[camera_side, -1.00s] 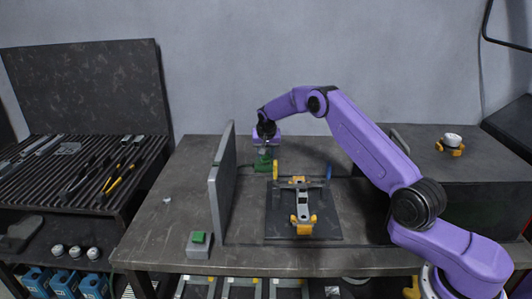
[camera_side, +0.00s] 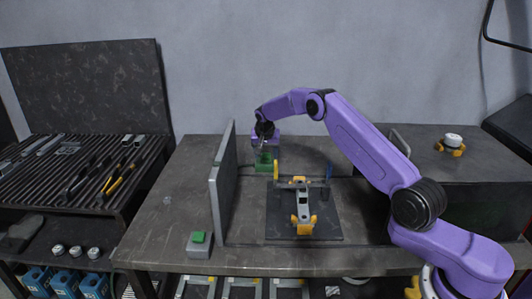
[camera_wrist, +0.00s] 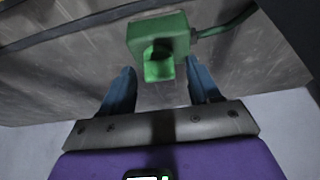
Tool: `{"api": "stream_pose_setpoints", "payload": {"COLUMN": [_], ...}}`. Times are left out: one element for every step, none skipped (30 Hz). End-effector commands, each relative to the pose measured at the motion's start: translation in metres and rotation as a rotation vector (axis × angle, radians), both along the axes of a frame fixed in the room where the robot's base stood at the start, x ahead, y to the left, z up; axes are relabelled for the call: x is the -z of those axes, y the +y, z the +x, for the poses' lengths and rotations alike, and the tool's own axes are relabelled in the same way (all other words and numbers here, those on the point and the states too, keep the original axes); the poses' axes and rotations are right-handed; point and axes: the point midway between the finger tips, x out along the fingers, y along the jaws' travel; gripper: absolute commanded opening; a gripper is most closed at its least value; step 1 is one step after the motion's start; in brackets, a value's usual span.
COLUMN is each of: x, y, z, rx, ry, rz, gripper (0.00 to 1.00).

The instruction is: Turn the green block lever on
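The green block (camera_wrist: 160,32) shows at the top middle of the wrist view, with a green cable leaving its right side. Its lighter green lever (camera_wrist: 158,68) sticks out toward my gripper (camera_wrist: 160,72). The two blue fingers are apart, with the lever's end between their tips; I cannot tell whether they touch it. In the side view the green block (camera_side: 264,159) stands at the back of the bench, right of the upright grey panel. My gripper (camera_side: 265,148) is right at it, pointing down, and partly hides the lever, so its position is unclear there.
The upright grey panel (camera_side: 222,188) stands close left of my gripper. A dark plate (camera_side: 325,222) carries a yellow and grey bracket clamp (camera_side: 303,198) in front. A grey box with a green button (camera_side: 199,246) sits at the bench's front left. The bench left of the panel is mostly clear.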

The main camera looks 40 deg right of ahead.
Motion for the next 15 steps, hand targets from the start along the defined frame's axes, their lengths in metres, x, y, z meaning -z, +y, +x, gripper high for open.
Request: {"api": "stream_pose_setpoints", "payload": {"x": [0.000, 0.000, 0.000, 0.000, 0.000, -0.001, -0.002, -0.004, -0.007, -0.009, -0.012, -0.017, -0.021, -0.026, -0.032], "y": [0.000, 0.000, 0.000, 0.000, 0.000, 0.000, 0.000, 0.001, 0.002, 0.002, 0.003, 0.005, 0.006, 0.008, 0.010], "z": [0.000, 0.000, 0.000, 0.000, 0.000, 0.000, 0.000, -0.001, -0.001, -0.002, -0.003, -0.004, -0.005, -0.006, -0.009], "rx": [-0.001, -0.001, -0.001, -0.001, -0.001, -0.001, -0.001, -0.001, -0.001, -0.001, -0.001, -0.001, -0.001, -0.001, -0.001], "ry": [0.000, 0.000, 0.000, 0.000, 0.000, 0.000, 0.000, 0.000, -0.001, -0.001, -0.001, -0.002, -0.002, -0.002, -0.002], "rz": [0.000, 0.000, 0.000, 0.000, 0.000, -0.001, -0.001, -0.001, 0.000, 0.000, 0.000, -0.001, -0.001, -0.001, -0.001], "gripper": [0.62, 0.62, 0.62, 0.62, 0.62, 0.62, 0.62, 0.62, 0.62, 0.62, 0.62, 0.62, 0.62, 0.62, 0.62]}}
